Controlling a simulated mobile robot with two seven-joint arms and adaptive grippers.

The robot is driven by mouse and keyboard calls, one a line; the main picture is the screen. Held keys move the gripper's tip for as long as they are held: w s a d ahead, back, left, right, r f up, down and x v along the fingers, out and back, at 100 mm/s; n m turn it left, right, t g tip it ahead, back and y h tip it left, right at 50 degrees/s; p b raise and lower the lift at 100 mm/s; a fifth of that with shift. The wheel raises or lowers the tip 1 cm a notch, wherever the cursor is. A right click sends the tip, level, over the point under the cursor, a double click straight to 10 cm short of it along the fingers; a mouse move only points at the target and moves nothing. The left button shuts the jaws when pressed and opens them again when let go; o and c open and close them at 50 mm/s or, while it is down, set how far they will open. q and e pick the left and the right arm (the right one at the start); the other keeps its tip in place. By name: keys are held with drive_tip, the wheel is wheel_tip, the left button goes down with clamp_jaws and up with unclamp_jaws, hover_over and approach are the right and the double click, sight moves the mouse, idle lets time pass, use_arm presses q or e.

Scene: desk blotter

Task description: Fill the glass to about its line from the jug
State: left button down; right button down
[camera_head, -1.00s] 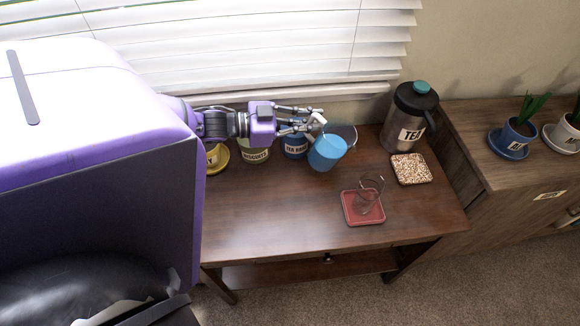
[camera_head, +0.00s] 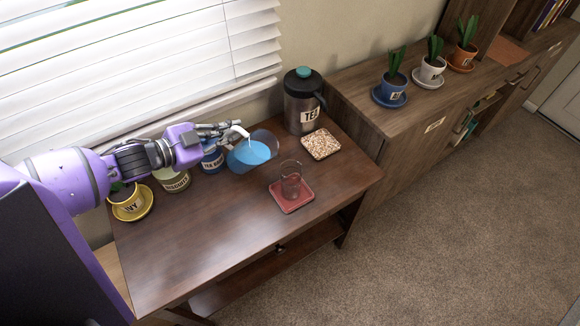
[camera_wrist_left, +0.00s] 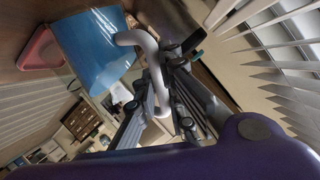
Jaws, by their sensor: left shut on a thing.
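The clear jug (camera_head: 262,142) holds blue liquid and has a white handle. My left gripper (camera_head: 234,131) is shut on that handle and holds the jug at the back of the desk, behind and left of the glass. In the left wrist view the handle (camera_wrist_left: 150,62) passes between the fingers, and the blue liquid (camera_wrist_left: 95,48) fills much of the jug. The clear glass (camera_head: 291,180) stands upright on a red coaster (camera_head: 300,205). No blue shows in it, and its line is too small to make out. No stream is visible. My right gripper is out of view.
A TEA canister (camera_head: 302,104) and a speckled square mat (camera_head: 321,144) are right of the jug. The desk front (camera_head: 205,245) is clear.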

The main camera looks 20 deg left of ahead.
sight(236, 127)
use_arm(q)
drive_tip(key=shift+d+r, duration=0.25)
drive_tip(key=shift+r, duration=0.3)
drive_tip(key=shift+d+r+m+p, duration=0.15)
drive_tip(key=shift+d+m+p, duration=0.15)
drive_tip(key=shift+p, duration=0.1)
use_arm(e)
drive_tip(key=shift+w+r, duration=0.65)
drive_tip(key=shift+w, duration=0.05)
use_arm(q)
drive_tip(key=shift+r+y, duration=0.3)
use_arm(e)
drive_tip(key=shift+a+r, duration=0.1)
use_arm(q)
drive_tip(key=shift+d, duration=0.1)
drive_tip(key=shift+r+m, duration=0.2)
drive_tip(key=shift+m, duration=0.1)
drive_tip(key=shift+p, duration=0.3)
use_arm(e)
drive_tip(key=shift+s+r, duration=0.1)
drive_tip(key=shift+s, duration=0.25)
use_arm(q)
drive_tip(key=shift+d+r+g+y, duration=0.2)
drive_tip(key=shift+r+g+y, duration=0.1)
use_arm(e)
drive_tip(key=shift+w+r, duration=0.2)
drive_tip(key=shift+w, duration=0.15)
